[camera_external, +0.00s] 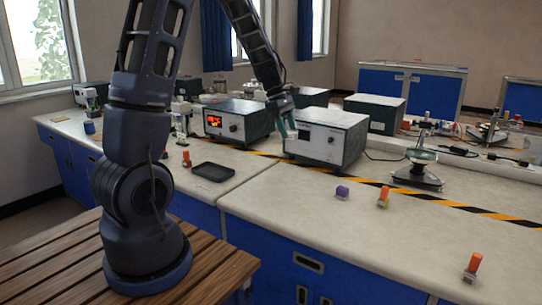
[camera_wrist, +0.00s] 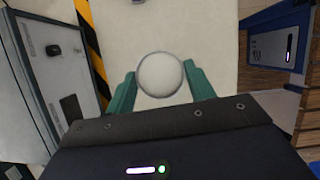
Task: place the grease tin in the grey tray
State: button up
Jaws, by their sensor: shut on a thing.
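A round, pale grey thing, which I take to be the grease tin (camera_wrist: 161,75), sits between the green fingers of my gripper (camera_wrist: 160,84) in the wrist view. My gripper is shut on it. In the external view my gripper (camera_external: 284,124) is above the bench, in front of the instrument boxes; I cannot make out the tin there. The grey tray (camera_external: 213,172) looks dark and flat. It lies on the left bench section, to the left of and below my gripper in the picture, and looks empty.
Instrument boxes (camera_external: 326,138) (camera_external: 238,120) stand close to my gripper. A small orange-topped item (camera_external: 186,160) stands left of the tray. A purple block (camera_external: 342,192) and orange-topped items (camera_external: 383,197) (camera_external: 472,267) stand on the right bench. Striped tape (camera_external: 450,203) crosses the benchtop.

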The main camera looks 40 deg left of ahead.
jog(key=a, duration=1.6)
send_over(215, 174)
jog(key=a, duration=0.2)
jog(key=shift+m, duration=0.4)
notch_tip(215, 174, down, 19)
jog(key=shift+w+f, duration=0.15)
jog(key=shift+f, duration=0.05)
jog(key=shift+f, duration=0.1)
jog(key=o, duration=0.7)
jog(key=shift+o, duration=0.4)
jog(key=v, duration=1.2)
jog(key=shift+w, duration=0.2)
